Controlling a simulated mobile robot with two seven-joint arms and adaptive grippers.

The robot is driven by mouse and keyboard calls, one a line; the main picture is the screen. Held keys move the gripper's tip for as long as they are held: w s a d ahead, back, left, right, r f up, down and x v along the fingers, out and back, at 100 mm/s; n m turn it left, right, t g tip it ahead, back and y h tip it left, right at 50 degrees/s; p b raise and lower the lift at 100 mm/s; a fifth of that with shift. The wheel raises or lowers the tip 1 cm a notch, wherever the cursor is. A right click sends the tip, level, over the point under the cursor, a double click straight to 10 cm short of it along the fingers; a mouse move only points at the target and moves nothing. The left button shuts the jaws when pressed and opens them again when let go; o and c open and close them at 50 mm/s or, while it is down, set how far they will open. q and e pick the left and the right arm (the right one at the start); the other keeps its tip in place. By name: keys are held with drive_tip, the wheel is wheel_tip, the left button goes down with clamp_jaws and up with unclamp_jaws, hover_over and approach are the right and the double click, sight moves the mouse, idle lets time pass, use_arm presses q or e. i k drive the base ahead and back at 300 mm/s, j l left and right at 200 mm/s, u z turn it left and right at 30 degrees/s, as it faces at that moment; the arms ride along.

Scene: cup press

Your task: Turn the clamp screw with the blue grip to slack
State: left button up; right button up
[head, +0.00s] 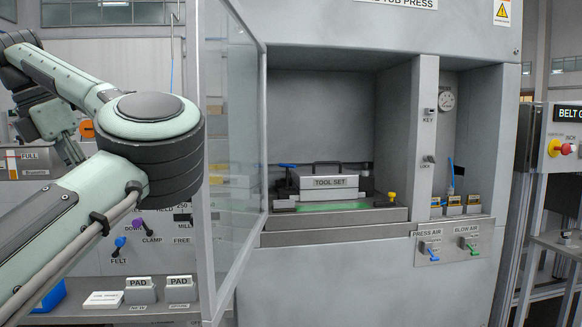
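A small blue grip (288,165) shows at the back left of the tool set (329,184), inside the press opening. It appears to belong to a clamp screw; its shaft is too small to make out, so I cannot tell whether it is tight or slack. A yellow grip (391,196) stands at the front right of the tool set. My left arm fills the left of the view, but I cannot make out its gripper. My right arm and gripper are not in view.
A clear guard panel (232,130) stands open left of the press opening. Blue (432,256) and green (470,246) air levers sit below right. Felt (120,241) and clamp (138,223) levers and pad boxes (140,291) are at lower left.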

sight(286, 166)
drive_tip(key=l+u, duration=0.1)
drive_tip(key=l, duration=0.5)
drive_tip(key=k+l, duration=0.1)
drive_tip(key=l, duration=0.55)
drive_tip(key=k+l+u, duration=0.15)
drive_tip(key=l, duration=0.45)
drive_tip(key=i+z, duration=0.15)
drive_tip(key=i, duration=1.1)
drive_tip(key=i+j, duration=0.15)
drive_tip(key=i, duration=0.3)
drive_tip(key=i+j, duration=0.15)
drive_tip(key=i, duration=0.35)
drive_tip(key=i+j+z, duration=0.1)
drive_tip(key=i, duration=0.35)
